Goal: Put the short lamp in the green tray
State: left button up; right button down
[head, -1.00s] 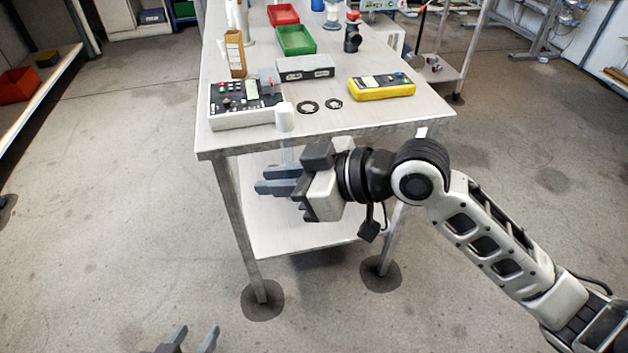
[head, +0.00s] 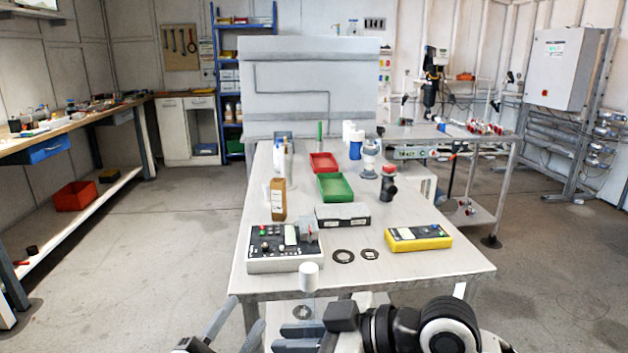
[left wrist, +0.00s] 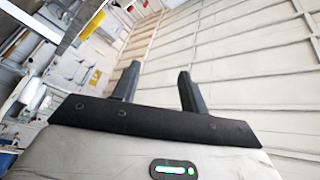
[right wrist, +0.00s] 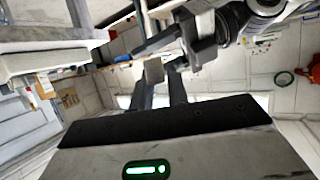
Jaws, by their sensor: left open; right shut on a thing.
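A lamp with a white cap (head: 308,277) and a clear tube stands upright in my right gripper (head: 297,337), in front of the table's near edge. The frames do not show the tube's full length. My left gripper (head: 238,322) is open and empty, left of the right gripper; its fingers (left wrist: 157,88) have nothing between them. The green tray (head: 336,188) lies farther back on the table, and its visible inside is empty.
A brown carton (head: 278,199) stands left. A red tray (head: 323,162) lies behind the green one.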

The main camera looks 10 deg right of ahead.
pick_arm(q)
jog(key=d+r+m+g+h, duration=0.6)
jog(key=r+m, duration=0.4)
jog(key=m, duration=0.4)
jog(key=d+r+m+g+h, duration=0.5)
jog(key=r+m+g+h, duration=0.3)
jog(key=r+m, duration=0.4)
jog(key=s+d+r+m+g+y, duration=0.3)
jog(key=s+d+m+g+y, duration=0.45)
jog(key=m+g, duration=0.95)
jog(key=m+t+y, duration=1.3)
jog(key=m+y, duration=0.2)
jog(key=y, duration=0.1)
send_near(314, 266)
jog(key=shift+w+d, duration=0.1)
jog(key=shift+d, duration=0.05)
notch_tip(314, 266, down, 12)
jog(key=shift+r, duration=0.1)
